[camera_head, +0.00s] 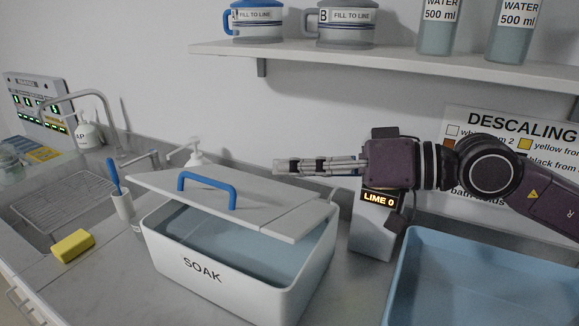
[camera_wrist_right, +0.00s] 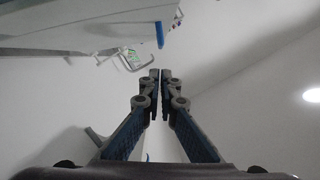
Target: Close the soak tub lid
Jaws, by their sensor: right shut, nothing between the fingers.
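The soak tub (camera_head: 215,275) is a white box marked SOAK, standing on the counter with bluish liquid inside. Its grey-white lid (camera_head: 265,213) with a blue handle (camera_head: 208,187) is tilted above the tub, leaving a gap along the front and right. My right gripper (camera_head: 280,166) is shut and empty. It points left, above and behind the lid's right rear part, and looks apart from it. In the right wrist view its fingertips (camera_wrist_right: 161,75) meet with nothing between them. My left gripper is in neither view.
A box reading LIME 0 (camera_head: 373,225) stands right of the tub, below my right gripper. A blue tray (camera_head: 450,285) is at the right front. A shelf (camera_head: 400,65) with jugs and bottles hangs above. Left are a yellow sponge (camera_head: 73,246), a brush holder (camera_head: 124,206) and a sink (camera_head: 65,200).

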